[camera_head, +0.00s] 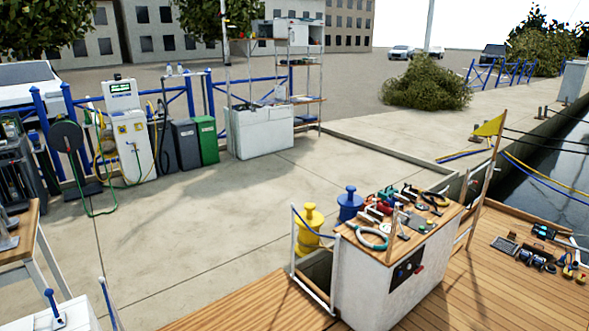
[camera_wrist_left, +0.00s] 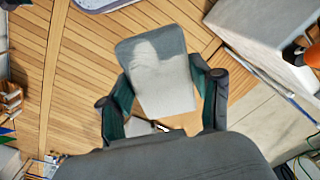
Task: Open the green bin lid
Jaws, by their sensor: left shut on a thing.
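The green bin (camera_head: 206,142) stands on the concrete quay left of centre in the head view, beside a dark grey bin. Its lid (camera_head: 204,119) looks down on top, though it is small at this distance. My left gripper (camera_wrist_left: 163,115) shows only in the left wrist view, far from any green bin. Its dark fingers with green pads are shut on a pale grey, flat, rounded block (camera_wrist_left: 160,65), one finger on each side. Wooden planks lie beneath the block. My right gripper is in neither view.
The dark grey bin (camera_head: 186,146) and a white fuel pump (camera_head: 132,140) stand left of the green bin, a white cabinet (camera_head: 262,132) right of it. Open concrete (camera_head: 200,215) lies before them. A tool-topped white console (camera_head: 385,280) stands on the near deck.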

